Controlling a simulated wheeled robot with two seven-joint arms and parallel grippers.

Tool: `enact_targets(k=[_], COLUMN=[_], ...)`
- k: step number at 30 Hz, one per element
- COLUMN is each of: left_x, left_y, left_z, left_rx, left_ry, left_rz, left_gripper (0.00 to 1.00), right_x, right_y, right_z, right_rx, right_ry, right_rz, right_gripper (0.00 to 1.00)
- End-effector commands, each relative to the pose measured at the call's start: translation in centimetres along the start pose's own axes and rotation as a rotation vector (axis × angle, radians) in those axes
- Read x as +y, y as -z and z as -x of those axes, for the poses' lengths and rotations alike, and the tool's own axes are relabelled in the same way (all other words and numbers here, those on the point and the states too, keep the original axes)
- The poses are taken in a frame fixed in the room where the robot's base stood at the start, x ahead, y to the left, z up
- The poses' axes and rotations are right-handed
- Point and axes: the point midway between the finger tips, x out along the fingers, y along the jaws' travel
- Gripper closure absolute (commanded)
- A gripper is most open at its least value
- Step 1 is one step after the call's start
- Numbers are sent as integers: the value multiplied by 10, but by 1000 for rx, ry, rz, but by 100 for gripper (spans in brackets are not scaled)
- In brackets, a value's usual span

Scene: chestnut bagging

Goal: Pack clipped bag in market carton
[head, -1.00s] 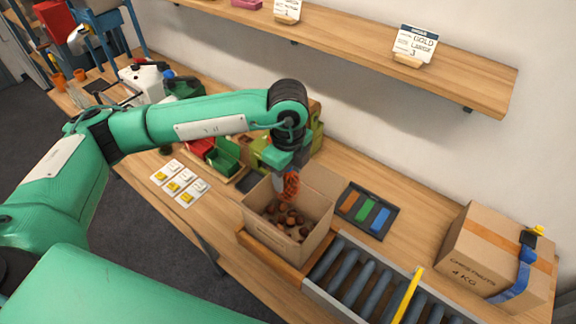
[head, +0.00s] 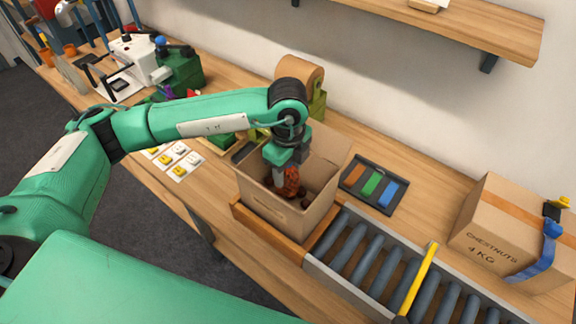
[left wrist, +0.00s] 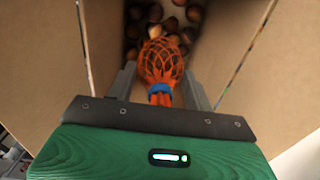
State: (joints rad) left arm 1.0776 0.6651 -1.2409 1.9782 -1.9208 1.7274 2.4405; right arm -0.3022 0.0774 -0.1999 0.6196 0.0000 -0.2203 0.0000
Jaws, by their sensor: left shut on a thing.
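My left gripper (head: 287,170) reaches down into the open cardboard carton (head: 278,214). It is shut on the neck of an orange net bag (head: 290,186), just at a blue clip (left wrist: 161,88). In the left wrist view the bag's net body (left wrist: 160,60) hangs beyond the fingers, between the carton walls. Several loose brown chestnuts (left wrist: 171,25) lie on the carton floor beyond it. I cannot tell whether the bag touches the floor. My right gripper is not in view.
A roller conveyor (head: 372,262) with a yellow bar (head: 418,280) starts right of the carton. A dark tray (head: 375,187) of coloured strips lies behind it. A taped chestnut carton (head: 510,235) stands at the right. A shelf (head: 470,25) hangs above.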

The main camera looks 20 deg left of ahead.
Motion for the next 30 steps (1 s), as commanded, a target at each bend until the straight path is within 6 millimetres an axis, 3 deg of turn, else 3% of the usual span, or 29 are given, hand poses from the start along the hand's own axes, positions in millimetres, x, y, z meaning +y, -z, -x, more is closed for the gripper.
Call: enact_targets(k=[3, 12, 30], left_x=[0, 0, 0], left_y=[0, 0, 0], left_z=[-20, -46, -50], left_rx=[1, 0, 0], left_ry=[0, 1, 1], left_rz=[0, 0, 0], left_gripper=[75, 75, 75], right_x=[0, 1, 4], right_y=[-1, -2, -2], right_z=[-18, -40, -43], right_rx=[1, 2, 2], right_ry=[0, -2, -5], right_rz=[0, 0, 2], right_gripper=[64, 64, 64])
